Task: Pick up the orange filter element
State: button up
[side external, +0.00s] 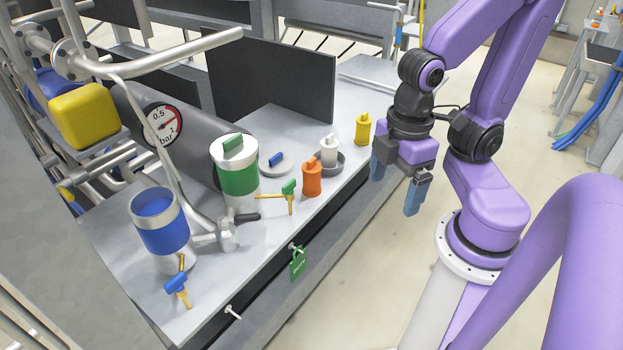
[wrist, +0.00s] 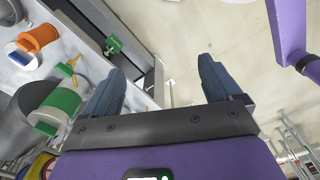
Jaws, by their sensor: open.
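The orange filter element (side external: 312,181) stands upright on the grey bench, in front of a white filter element (side external: 329,151). In the wrist view an orange cylinder (wrist: 38,39), which looks like the same element, shows at the upper left. My gripper (side external: 396,187) is open and empty, its blue fingers pointing down. It hangs beyond the bench's front edge, to the right of the orange element and apart from it. In the wrist view the space between my fingers (wrist: 160,75) shows only floor and the bench edge.
A yellow filter element (side external: 362,130) stands right of the white one. A green-banded housing (side external: 236,172), a lid with blue handle (side external: 277,162) and a green-handled valve (side external: 289,190) stand left. A dark upright panel (side external: 270,75) is behind. A green tag (side external: 298,263) hangs at the front edge.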

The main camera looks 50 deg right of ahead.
jog(key=w+a+f+m+t+y, duration=0.1)
jog(key=w+a+f+m, duration=0.15)
jog(key=w, duration=0.25)
jog(key=w+a+f+m+t+y, duration=0.1)
jog(key=w+a+f+m+y, duration=0.15)
jog(key=w+f, duration=0.2)
jog(key=w+d+f+m+t, duration=0.2)
jog(key=w+f+m+t, duration=0.25)
jog(key=w, duration=0.85)
jog(key=m+t+h, duration=0.7)
jog(key=t, duration=0.1)
send_over(312, 174)
jog(key=s+a, duration=0.1)
notch_tip(312, 174, down, 6)
jog(key=shift+n+g+h, duration=0.25)
jog(key=shift+n+g, duration=0.2)
jog(key=shift+g, duration=0.3)
jog(key=s+f, duration=0.1)
jog(key=f, duration=0.1)
jog(key=s+d+f, duration=0.1)
jog(key=f, duration=0.1)
jog(key=s+f, duration=0.2)
jog(key=shift+d, duration=0.25)
jog(key=shift+w, duration=0.15)
jog(key=shift+x, duration=3.6)
jog(key=shift+f, duration=0.1)
jog(key=c, duration=1.1)
